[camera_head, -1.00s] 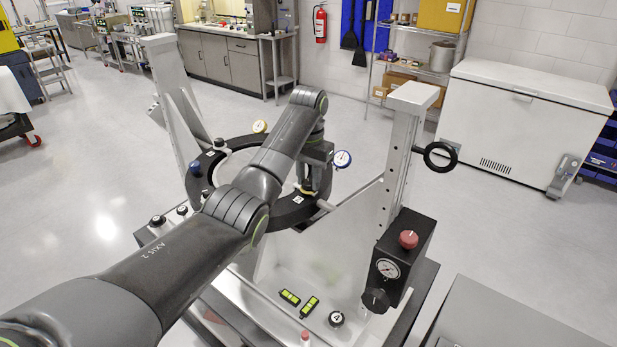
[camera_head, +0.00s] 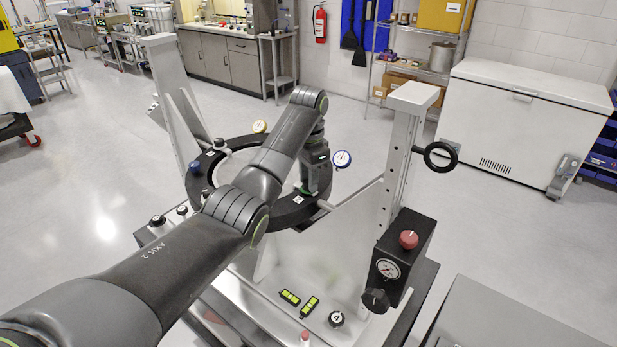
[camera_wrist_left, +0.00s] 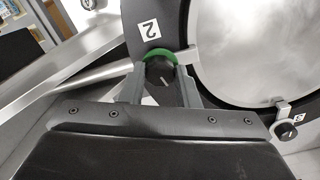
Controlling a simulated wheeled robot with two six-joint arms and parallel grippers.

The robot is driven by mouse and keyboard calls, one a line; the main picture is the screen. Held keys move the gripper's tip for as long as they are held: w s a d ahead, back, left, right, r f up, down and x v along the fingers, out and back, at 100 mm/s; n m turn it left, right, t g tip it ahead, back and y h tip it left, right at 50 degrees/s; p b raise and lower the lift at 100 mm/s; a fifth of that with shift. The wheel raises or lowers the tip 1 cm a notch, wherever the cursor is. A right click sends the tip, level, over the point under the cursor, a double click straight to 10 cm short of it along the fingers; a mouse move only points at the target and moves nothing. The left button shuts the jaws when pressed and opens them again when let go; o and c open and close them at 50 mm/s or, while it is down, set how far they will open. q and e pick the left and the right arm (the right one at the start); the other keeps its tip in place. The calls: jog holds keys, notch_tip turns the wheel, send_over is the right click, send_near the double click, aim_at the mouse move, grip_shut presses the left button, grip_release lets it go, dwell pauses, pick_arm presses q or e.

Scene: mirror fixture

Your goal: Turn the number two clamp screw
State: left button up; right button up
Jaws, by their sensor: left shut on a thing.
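The number two clamp screw (camera_wrist_left: 160,72) shows in the left wrist view as a black knob with a white pointer line. It sits at the edge of the black mirror ring (camera_wrist_left: 202,98), beside a white label (camera_wrist_left: 149,29) marked 2. A green band (camera_wrist_left: 185,56) shows just behind the knob. My left gripper (camera_head: 309,191) is shut on the knob, with one finger on each side. In the head view the gripper points down at the ring's front right, and my arm hides the knob and part of the ring. My right gripper is in neither view.
Another clamp knob (camera_wrist_left: 288,131) is on the ring. A white-faced dial (camera_head: 342,159) stands close to my left wrist. White posts (camera_head: 401,150) rise at both sides of the fixture. A black box (camera_head: 405,250) with a gauge is at the right.

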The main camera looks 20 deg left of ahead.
pick_arm(q)
jog(key=shift+w+r, duration=0.1)
jog(key=o, duration=1)
jog(key=shift+c, duration=0.2)
